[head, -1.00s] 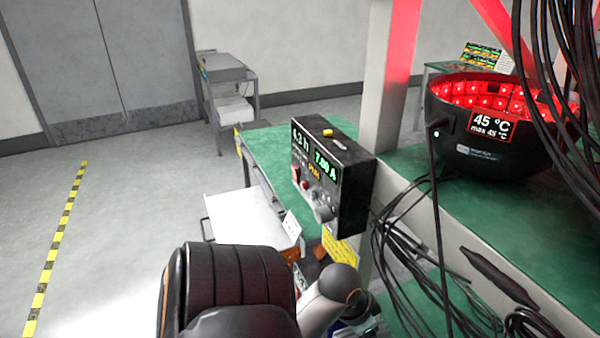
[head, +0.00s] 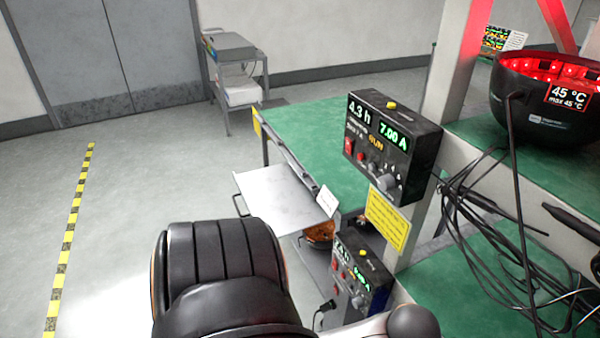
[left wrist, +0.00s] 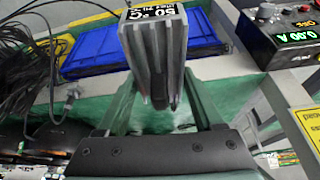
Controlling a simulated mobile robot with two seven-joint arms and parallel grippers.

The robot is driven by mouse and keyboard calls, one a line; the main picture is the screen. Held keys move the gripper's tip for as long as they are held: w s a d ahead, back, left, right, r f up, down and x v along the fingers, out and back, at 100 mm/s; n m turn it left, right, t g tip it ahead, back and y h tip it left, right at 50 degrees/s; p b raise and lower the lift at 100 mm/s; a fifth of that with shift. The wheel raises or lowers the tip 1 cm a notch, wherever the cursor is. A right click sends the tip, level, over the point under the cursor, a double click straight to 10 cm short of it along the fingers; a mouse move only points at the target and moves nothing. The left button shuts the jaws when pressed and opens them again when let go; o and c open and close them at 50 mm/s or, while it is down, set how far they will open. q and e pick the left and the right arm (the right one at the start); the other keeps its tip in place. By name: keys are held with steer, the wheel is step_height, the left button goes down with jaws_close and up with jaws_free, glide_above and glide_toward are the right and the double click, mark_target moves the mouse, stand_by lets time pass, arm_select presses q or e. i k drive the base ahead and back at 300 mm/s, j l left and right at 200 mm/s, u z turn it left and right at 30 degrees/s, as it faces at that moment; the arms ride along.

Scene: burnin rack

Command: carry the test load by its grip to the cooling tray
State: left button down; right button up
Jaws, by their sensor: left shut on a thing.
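In the left wrist view, the test load (left wrist: 151,48) is a grey finned block with a black label reading about 50 °C. My left gripper (left wrist: 166,102) is shut on it, with its grip largely hidden between the fingers. A blue tray (left wrist: 95,52) lies behind the load on a green surface. In the head view, a pale metal tray (head: 285,200) with a small white card juts out beside the green bench. I cannot tell which is the cooling tray. The head view shows neither gripper nor the load.
A power supply (head: 391,148) reading 7.00 A hangs on the rack post, with another (head: 361,278) below it. A black bowl (head: 541,112) with red lights reads 45 °C. Loose cables (head: 480,215) hang at right. The floor (head: 150,180) at left is clear.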

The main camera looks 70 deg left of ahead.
mark_target(275, 196)
steer(key=j+u, duration=0.15)
steer(key=j, duration=0.35)
steer(key=j+u, duration=0.15)
steer(key=j, duration=0.4)
steer(key=j+u, duration=0.15)
steer(key=j, duration=0.35)
steer(key=j+u, duration=0.1)
steer(key=j, duration=0.4)
steer(key=i+j+u, duration=0.15)
steer(key=j, duration=0.35)
steer(key=i+j+u, duration=0.15)
steer(key=j, duration=0.35)
steer(key=k+j, duration=0.05)
